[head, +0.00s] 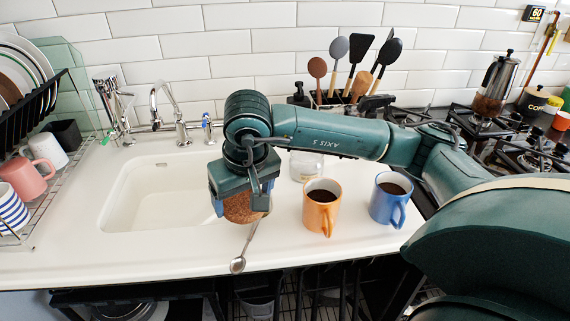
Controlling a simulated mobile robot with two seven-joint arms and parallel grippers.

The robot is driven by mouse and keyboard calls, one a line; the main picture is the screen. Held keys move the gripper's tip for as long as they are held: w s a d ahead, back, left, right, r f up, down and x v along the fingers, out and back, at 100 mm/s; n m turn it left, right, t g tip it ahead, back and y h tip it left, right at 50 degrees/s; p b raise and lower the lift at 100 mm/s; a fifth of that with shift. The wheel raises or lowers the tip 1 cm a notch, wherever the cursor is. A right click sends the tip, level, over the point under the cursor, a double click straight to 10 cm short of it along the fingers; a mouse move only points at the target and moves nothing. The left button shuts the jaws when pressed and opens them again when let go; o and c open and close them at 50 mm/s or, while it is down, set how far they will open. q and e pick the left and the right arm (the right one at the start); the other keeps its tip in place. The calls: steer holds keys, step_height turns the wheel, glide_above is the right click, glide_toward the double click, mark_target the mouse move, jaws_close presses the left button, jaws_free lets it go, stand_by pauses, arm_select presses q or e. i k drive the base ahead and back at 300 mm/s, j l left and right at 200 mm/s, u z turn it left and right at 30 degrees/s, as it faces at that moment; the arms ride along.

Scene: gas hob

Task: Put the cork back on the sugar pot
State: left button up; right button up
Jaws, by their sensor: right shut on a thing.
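My right gripper (243,202) points down over the counter, just right of the sink. It is shut on the brown cork (243,211), which shows between its blue fingertips. A clear glass pot (306,167), which looks like the sugar pot, stands on the counter to the right of the gripper. My right arm passes in front of the pot and hides its top, so I cannot see its mouth. The cork is apart from the pot. My left gripper is not in view.
An orange mug (321,213) and a blue mug (393,204), both with dark drink, stand right of the gripper. A spoon (238,264) lies at the counter's front edge. The sink (150,205) is left. A utensil holder (345,100) stands behind my arm, the hob at right.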

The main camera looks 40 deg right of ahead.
mark_target(303, 166)
steer(key=j, duration=0.95)
steer(key=j+z, duration=0.1)
steer(key=z, duration=1.2)
